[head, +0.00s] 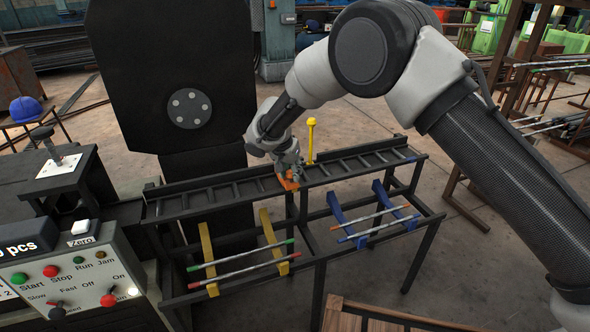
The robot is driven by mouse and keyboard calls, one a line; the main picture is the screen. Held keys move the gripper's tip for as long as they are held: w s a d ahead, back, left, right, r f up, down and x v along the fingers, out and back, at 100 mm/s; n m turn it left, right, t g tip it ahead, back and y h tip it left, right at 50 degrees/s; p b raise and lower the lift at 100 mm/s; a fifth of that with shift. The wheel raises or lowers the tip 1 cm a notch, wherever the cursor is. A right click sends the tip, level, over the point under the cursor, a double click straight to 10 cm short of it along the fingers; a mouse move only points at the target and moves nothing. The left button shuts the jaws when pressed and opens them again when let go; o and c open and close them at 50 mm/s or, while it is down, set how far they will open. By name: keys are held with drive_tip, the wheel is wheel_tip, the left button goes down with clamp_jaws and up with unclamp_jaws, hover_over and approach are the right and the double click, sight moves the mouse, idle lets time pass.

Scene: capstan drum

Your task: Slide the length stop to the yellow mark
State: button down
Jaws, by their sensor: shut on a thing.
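The orange length stop (288,183) sits on the dark rail of the roller rack (220,193), near its middle. My gripper (289,174) is down at the stop and shut on it, covering much of its upper part. The yellow mark (311,140) is an upright post with a round top, standing at the rack just right of the stop. A small gap shows between the stop and the foot of the post.
Below the rail, yellow brackets (206,245) hold rods at left and blue brackets (340,222) hold rods at right. A control panel (75,275) stands at lower left. A large dark plate (170,70) rises behind the rack. A wooden crate (370,318) is at the bottom.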

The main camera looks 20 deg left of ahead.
drive_tip(key=shift+s+a, duration=0.15)
drive_tip(key=c, duration=1)
unclamp_jaws()
drive_tip(key=shift+a, duration=0.1)
drive_tip(key=v, duration=1.2)
